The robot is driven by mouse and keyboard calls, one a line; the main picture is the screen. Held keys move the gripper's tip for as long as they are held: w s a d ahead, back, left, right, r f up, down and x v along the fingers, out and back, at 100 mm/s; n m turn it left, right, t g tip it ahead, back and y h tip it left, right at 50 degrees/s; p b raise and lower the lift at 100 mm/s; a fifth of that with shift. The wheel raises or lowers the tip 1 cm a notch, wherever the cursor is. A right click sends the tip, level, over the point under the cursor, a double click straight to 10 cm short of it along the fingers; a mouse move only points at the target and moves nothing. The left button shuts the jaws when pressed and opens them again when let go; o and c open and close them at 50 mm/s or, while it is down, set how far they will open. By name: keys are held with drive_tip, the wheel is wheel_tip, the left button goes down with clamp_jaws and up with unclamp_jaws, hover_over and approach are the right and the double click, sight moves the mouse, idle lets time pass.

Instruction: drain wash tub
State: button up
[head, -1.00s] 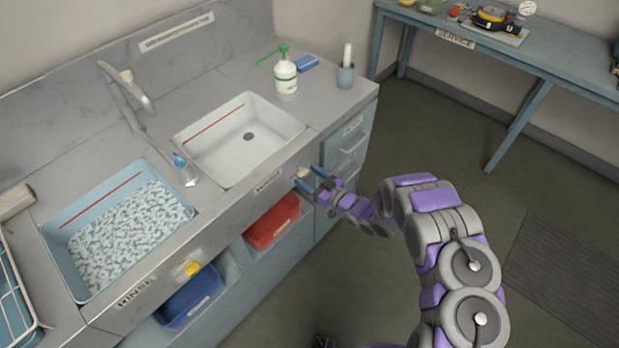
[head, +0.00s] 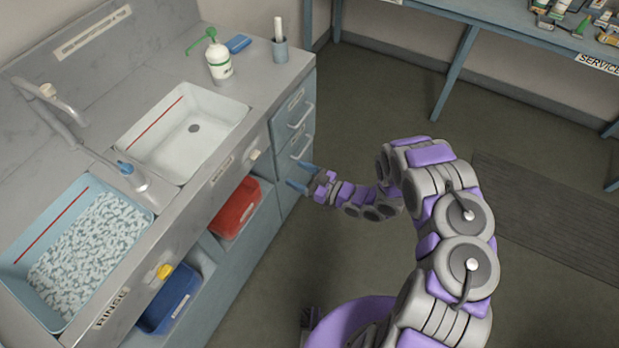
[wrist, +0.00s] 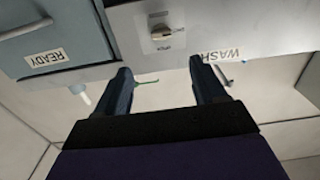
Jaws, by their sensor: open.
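The white wash tub (head: 150,150) is set in the counter, with a red line on its inner wall and a dark drain (head: 194,128) in its floor. I cannot tell whether clear water stands in it. A pale knob (head: 254,154) is on the counter front below the tub, right of a label. The wrist view shows this knob (wrist: 162,32) beside the WASH label (wrist: 222,56); its small lettering is hard to read. My gripper (head: 298,176) is open and empty, apart from the knob, to its right. In the wrist view its fingers (wrist: 160,70) are spread, with nothing between them.
Red (head: 235,208) and blue (head: 170,300) bins sit under the counter. Drawers (head: 294,125) stand beside my gripper. The floor (head: 390,90) to the right is clear.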

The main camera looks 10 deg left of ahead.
drive_tip(key=shift+v, duration=1.7)
